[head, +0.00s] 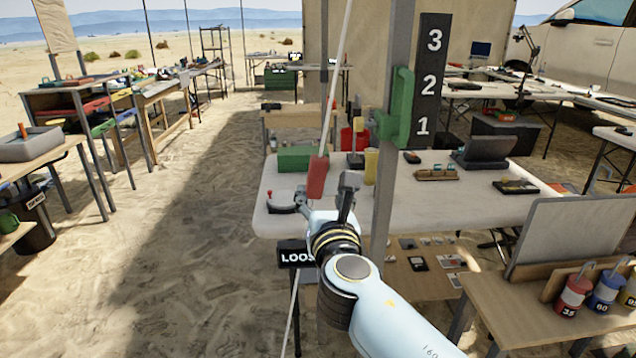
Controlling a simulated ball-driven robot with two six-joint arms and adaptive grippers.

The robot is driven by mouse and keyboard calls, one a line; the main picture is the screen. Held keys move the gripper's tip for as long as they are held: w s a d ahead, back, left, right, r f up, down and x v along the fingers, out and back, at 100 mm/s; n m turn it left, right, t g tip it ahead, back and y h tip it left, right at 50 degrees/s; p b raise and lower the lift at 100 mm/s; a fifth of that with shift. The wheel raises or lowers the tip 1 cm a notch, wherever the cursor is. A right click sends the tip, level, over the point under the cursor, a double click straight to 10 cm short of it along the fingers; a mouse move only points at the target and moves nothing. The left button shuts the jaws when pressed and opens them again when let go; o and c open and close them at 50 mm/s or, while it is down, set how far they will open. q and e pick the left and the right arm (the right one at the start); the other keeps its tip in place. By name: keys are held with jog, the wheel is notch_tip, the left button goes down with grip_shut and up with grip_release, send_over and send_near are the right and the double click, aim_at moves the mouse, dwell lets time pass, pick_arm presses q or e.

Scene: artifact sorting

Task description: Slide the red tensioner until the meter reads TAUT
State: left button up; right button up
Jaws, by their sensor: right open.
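The red tensioner (317,178) sits on a thin slanted white rope (335,75) in the middle of the head view. My right gripper (332,188) is open, close beside the tensioner at its lower right; I cannot tell whether they touch. The black meter (292,256) hangs below, partly covered by my right arm, and the visible letters read "LOOS". My left gripper is not in view.
A grey post (387,190) with a green handle (396,108) and a black 3-2-1 board (430,75) stands right of the rope. A white table (440,205) with tools stands behind. Sandy floor (180,250) at left is clear.

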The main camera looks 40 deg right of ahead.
jog(key=v, duration=0.3)
jog(key=shift+s+a, duration=0.15)
jog(key=shift+s, duration=0.25)
jog(key=s+f+m+g+y+b, duration=0.25)
jog(key=s+f, duration=0.25)
jog(key=f, duration=0.8)
jog(key=s+f+m+g+y+b, duration=0.1)
jog(key=s+f+m+g, duration=0.15)
jog(key=s+f, duration=0.75)
jog(key=s+f+m+g+y+b, duration=0.1)
jog(key=f+m+g+b, duration=0.15)
jog(key=f, duration=1.45)
jog(key=s+f+m+g+y, duration=0.1)
jog(key=s+f+m+g, duration=0.1)
jog(key=s+f+m, duration=0.3)
jog(key=s+f+m+g+y, duration=0.1)
jog(key=s+f+m+g, duration=0.2)
jog(key=s, duration=1.1)
jog(key=s+f+m+g+y, duration=0.1)
jog(key=s+f+m+g, duration=0.1)
jog(key=s+f+m, duration=0.6)
jog(key=shift+s+f+m+b, duration=0.25)
jog(key=shift+s+m, duration=0.75)
jog(key=shift+m, duration=1.35)
